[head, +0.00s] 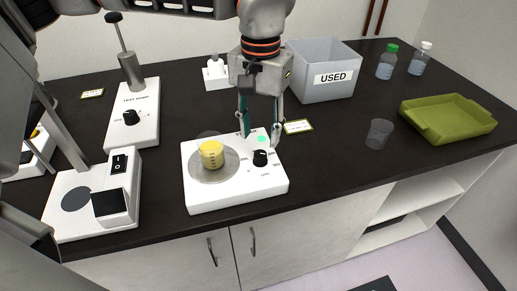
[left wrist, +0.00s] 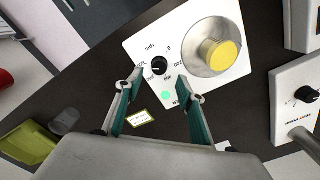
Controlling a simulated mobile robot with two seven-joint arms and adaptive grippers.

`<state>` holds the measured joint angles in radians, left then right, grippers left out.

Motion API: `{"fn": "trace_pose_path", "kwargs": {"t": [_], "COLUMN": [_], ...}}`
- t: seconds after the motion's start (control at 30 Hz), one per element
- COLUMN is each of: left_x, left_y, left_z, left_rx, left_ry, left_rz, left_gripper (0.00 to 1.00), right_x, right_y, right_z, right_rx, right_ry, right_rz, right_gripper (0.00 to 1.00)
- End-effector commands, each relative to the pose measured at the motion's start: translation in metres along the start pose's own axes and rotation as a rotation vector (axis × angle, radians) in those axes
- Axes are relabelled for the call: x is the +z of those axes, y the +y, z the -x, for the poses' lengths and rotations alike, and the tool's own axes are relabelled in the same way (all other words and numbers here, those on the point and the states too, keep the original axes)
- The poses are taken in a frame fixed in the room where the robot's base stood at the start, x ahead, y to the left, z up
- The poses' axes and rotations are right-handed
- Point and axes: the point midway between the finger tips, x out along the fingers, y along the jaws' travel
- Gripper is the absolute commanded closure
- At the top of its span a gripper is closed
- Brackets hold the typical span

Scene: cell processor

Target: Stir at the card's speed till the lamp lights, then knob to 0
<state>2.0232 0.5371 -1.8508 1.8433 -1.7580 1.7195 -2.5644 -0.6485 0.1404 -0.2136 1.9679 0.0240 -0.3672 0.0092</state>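The white stirrer (head: 237,194) stands near the front of the bench with a yellow-filled beaker (head: 211,154) on its round plate; the beaker also shows in the left wrist view (left wrist: 221,54). Its black knob (head: 260,158) shows in the left wrist view (left wrist: 159,66) inside a printed rpm scale; its exact setting is too small to read. The lamp (left wrist: 166,96) beside the knob is bright mint green. My left gripper (head: 260,138) is open, pointing down, with its fingertips apart on either side of the knob area. A yellow-edged card (head: 298,126) lies behind the stirrer, its text unreadable. My right gripper is out of view.
A grey USED bin (head: 322,90), two bottles (head: 387,62) (head: 420,58), a clear cup (head: 379,134) and an olive tray (head: 446,120) stand to the right.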

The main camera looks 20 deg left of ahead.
Motion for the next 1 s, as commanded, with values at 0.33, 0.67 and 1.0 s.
{"fn": "trace_pose_path", "kwargs": {"t": [0.33,0.67,1.0], "left_x": [0.001,0.001,0.001], "left_y": [0.001,0.001,0.001], "left_z": [-0.051,-0.061,-0.061], "left_rx": [0.002,0.003,0.003], "left_ry": [-0.005,-0.001,-0.002], "left_rz": [0.001,0.000,0.000], "left_gripper": [0.62,0.62,1.00], "right_x": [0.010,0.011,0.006], "right_y": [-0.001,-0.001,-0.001], "right_z": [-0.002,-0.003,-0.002], "right_rx": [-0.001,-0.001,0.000], "right_ry": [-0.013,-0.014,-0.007], "right_rz": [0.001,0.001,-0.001], "right_gripper": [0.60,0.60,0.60]}}
